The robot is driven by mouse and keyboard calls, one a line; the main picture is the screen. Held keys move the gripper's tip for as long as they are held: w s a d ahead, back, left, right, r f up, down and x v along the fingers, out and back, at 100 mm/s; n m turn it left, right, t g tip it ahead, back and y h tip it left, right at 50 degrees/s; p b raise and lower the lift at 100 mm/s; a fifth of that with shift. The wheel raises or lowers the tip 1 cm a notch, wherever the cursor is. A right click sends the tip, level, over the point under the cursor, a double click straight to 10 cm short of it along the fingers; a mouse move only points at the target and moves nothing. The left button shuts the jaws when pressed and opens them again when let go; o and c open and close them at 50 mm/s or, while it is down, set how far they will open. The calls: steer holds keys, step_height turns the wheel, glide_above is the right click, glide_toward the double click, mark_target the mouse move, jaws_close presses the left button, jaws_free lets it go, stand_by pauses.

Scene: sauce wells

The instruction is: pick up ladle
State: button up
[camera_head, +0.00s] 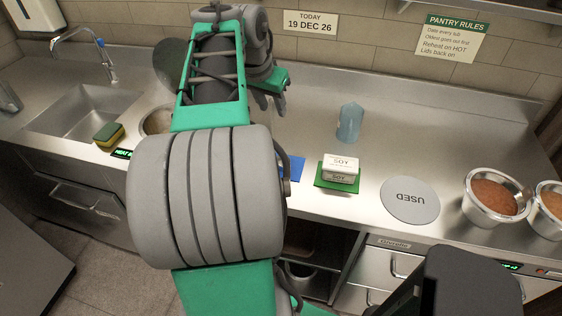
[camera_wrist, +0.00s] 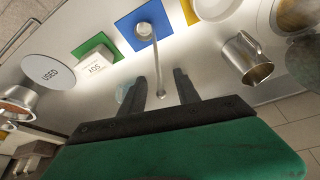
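The ladle (camera_wrist: 155,60) is a silver utensil in the wrist view. Its small round bowl (camera_wrist: 144,30) lies over a blue mat (camera_wrist: 138,22), and its thin handle runs down toward my gripper (camera_wrist: 161,80). The two dark fingers are apart, and the handle's end shows in the gap between them. Neither finger visibly touches it; I cannot tell the height between them. In the head view my gripper (camera_head: 271,100) is partly behind my arm. Only part of the blue mat (camera_head: 293,167) shows there, and the ladle is hidden.
A SOY block (camera_head: 341,167) on a green mat, a grey USED disc (camera_head: 410,201) and a blue bottle (camera_head: 350,122) stand to the right. Pans of brown sauce (camera_head: 493,198) are farther right. A metal jug (camera_wrist: 240,58) shows in the wrist view. A sink (camera_head: 85,110) is left.

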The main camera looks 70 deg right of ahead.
mark_target(271, 98)
jaws_close()
stand_by(0.3)
steer(key=shift+r, duration=0.15)
stand_by(0.3)
steer(key=shift+r, duration=0.25)
step_height(271, 98, up, 3)
steer(key=shift+f, duration=0.2)
steer(key=w+a+r+p, duration=0.2)
steer(key=a+r, duration=0.3)
steer(key=a, duration=0.1)
steer(key=w+a+r+p, duration=0.2)
steer(key=a+r+p, duration=0.1)
steer(key=a, duration=0.4)
steer(key=shift+w+a+r+p, duration=0.15)
steer(key=shift+w+r+p, duration=0.25)
steer(key=shift+r, duration=0.45)
